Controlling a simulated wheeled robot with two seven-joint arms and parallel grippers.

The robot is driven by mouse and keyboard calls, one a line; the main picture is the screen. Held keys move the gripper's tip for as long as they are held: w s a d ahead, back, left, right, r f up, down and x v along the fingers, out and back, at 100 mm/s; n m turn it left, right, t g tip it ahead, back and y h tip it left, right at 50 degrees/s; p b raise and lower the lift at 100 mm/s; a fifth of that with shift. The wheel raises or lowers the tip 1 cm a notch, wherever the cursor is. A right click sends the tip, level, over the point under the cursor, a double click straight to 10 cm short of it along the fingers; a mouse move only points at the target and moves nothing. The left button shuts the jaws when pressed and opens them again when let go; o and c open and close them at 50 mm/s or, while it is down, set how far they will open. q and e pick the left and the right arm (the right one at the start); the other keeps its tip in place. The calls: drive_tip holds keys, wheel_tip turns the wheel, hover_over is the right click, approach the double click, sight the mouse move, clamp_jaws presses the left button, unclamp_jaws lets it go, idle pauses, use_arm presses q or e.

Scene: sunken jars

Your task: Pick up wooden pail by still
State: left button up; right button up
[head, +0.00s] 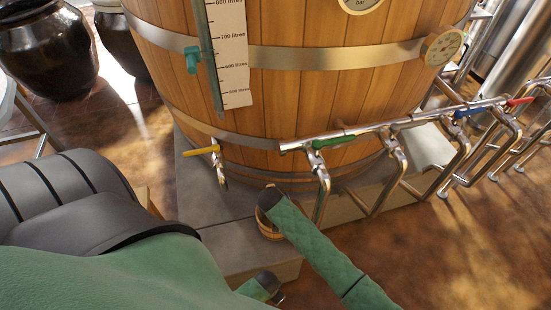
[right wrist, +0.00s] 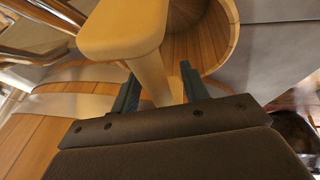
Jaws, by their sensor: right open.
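The wooden pail (head: 267,229) stands on the grey plinth at the foot of the big wooden still (head: 310,100), partly covered by my right arm in the head view. In the right wrist view I look into the slatted inside of the pail (right wrist: 205,42), and its pale wooden handle (right wrist: 124,28) rises close to the camera. My right gripper (right wrist: 159,80) is open, with a finger on each side of the handle's upright part. I cannot tell whether the fingers touch it.
A steel pipe (head: 385,127) with coloured valve levers runs right of the pail. A yellow-handled tap (head: 205,150) sticks out of the still above left. The grey plinth (head: 235,240) has bare space around the pail. Dark jars (head: 45,50) stand at the far left.

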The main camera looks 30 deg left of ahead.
drive_tip(key=shift+w+f, duration=0.1)
drive_tip(key=shift+f, duration=0.1)
clamp_jaws()
use_arm(q)
drive_tip(key=shift+s+f, duration=0.15)
use_arm(e)
drive_tip(key=shift+r, duration=0.1)
drive_tip(key=shift+r, duration=0.25)
use_arm(q)
drive_tip(key=w+d+r+b, duration=0.1)
drive_tip(key=r+b, duration=0.1)
drive_tip(key=r, duration=0.6)
drive_tip(key=w+d+r+b, duration=0.1)
drive_tip(key=w+r+b, duration=0.1)
drive_tip(key=r, duration=0.6)
use_arm(e)
wheel_tip(320, 180, up, 18)
drive_tip(key=shift+f, duration=0.25)
use_arm(q)
drive_tip(key=shift+w, duration=0.1)
